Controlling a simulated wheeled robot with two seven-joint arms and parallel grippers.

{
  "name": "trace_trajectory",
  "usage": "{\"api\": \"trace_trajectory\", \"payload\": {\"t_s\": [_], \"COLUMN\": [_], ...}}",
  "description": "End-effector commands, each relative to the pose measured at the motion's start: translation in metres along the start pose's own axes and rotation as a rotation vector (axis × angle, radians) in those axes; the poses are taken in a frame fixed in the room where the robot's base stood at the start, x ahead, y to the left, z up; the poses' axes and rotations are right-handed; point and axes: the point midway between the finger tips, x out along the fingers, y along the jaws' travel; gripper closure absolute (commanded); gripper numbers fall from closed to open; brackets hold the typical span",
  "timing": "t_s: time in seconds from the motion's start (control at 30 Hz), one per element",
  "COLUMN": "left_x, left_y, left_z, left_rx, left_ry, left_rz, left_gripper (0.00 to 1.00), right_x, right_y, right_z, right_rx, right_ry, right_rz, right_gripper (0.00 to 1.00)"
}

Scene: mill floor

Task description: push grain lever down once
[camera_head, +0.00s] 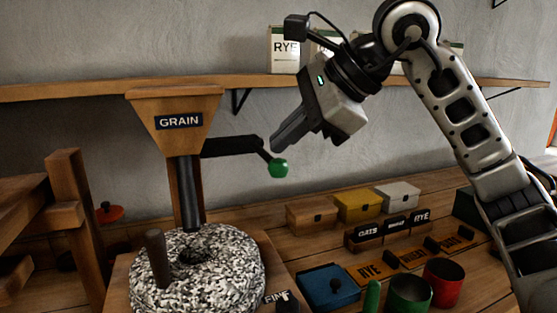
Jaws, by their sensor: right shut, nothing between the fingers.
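The grain hopper (176,108) is a wooden funnel with a black GRAIN label, standing over a speckled millstone (225,262). A black lever arm (232,146) reaches out from the hopper to the right and bends down to a green ball knob (279,168). My right gripper (276,142) comes in from the upper right, its shut fingers pointing down and left. The fingertips are just above the knob end of the lever; I cannot tell whether they touch it. Nothing shows between the fingers. My left gripper is not in view.
A shelf (60,89) with a RYE box (284,50) runs along the wall behind. Small wooden, yellow and white boxes, labelled blocks, a blue lidded box (328,287), a green cup (408,294) and a red cup (442,282) cover the table at right. A wooden frame stands at left.

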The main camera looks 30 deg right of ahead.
Motion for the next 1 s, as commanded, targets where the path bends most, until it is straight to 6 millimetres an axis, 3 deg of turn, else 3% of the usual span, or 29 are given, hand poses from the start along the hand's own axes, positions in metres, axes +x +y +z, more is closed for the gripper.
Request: {"api": "trace_trajectory", "payload": {"t_s": [1.0], "left_x": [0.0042], "left_y": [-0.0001], "left_z": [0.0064], "left_rx": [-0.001], "left_ry": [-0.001], "left_rz": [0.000], "left_gripper": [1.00], "right_x": [0.0058], "right_y": [0.0042], "right_z": [-0.0043], "right_rx": [0.000], "right_ry": [0.000], "right_rz": [-0.001], "right_gripper": [1.00]}}
